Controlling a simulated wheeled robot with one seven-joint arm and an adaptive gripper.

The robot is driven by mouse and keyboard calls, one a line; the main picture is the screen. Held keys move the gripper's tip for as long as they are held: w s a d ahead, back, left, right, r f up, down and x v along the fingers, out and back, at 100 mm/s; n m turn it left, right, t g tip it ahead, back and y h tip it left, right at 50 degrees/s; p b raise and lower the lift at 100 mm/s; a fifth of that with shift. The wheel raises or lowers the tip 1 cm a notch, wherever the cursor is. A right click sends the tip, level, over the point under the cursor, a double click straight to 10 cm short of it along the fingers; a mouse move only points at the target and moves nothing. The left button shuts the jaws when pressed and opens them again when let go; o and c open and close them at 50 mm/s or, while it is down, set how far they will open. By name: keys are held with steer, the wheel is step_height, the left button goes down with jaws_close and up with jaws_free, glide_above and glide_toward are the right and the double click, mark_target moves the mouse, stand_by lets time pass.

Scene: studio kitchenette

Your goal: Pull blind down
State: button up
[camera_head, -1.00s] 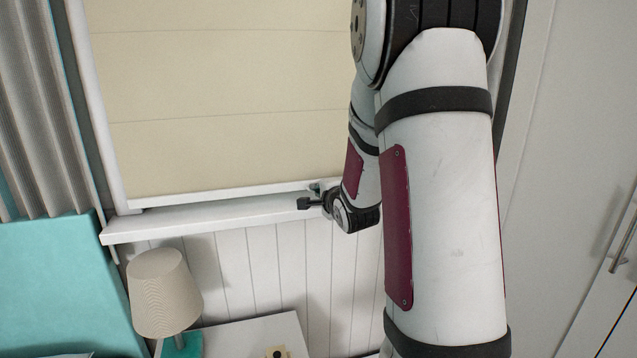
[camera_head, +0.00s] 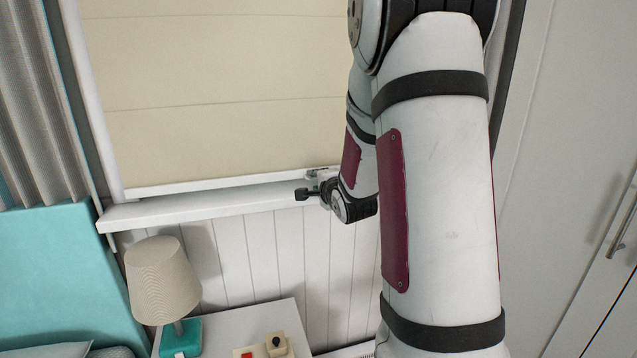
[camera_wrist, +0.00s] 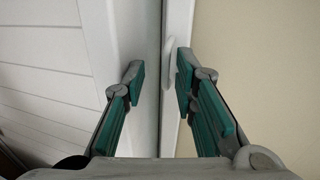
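The cream blind (camera_head: 215,110) hangs over most of the window, its white bottom bar (camera_head: 215,185) a little above the sill. In the wrist view the blind (camera_wrist: 265,70) fills the right side. A small white handle (camera_wrist: 169,65) on its bar (camera_wrist: 176,25) shows between the fingertips, nearer the right finger. My gripper (camera_wrist: 160,72) is open, with teal pads on both fingers. I cannot tell whether the right finger touches the handle or bar. In the head view my gripper (camera_head: 318,178) is small and partly hidden by my wrist, at the bar's right end.
The white sill (camera_head: 200,208) lies just below the blind. A lamp (camera_head: 163,280) stands on a white bedside surface (camera_head: 250,322) with small items. A teal headboard (camera_head: 45,260) and grey curtain (camera_head: 40,110) are at left. White cabinet doors (camera_head: 570,150) are at right.

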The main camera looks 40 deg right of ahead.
steer(key=v, duration=0.7)
steer(key=shift+s, duration=0.25)
steer(key=s+a+r+n+g+y+p, duration=0.1)
steer(key=s+a+r+n+g+p, duration=0.1)
steer(key=s+a+r+n, duration=0.3)
steer(key=s+a+r+n+g+y+p, duration=0.1)
steer(key=s+a+n+p, duration=0.15)
steer(key=a, duration=0.45)
steer(key=s+a+r+n+g+y+p, duration=0.1)
steer(key=s+a+r+n+g, duration=0.15)
steer(key=a+n, duration=0.25)
steer(key=s+a+r+n+g+y+p, duration=0.1)
steer(key=s+a+n+g+p, duration=0.1)
steer(key=s+a+n, duration=0.3)
steer(key=s+a+r+n+g+y+p, duration=0.1)
steer(key=s+a+n, duration=0.4)
steer(key=s, duration=0.9)
steer(key=a+r+y+p, duration=0.1)
steer(key=a, duration=0.1)
steer(key=shift+a+r+g+y, duration=0.25)
steer(key=shift+g+y, duration=0.05)
steer(key=shift+g, duration=0.05)
steer(key=shift+n, duration=0.25)
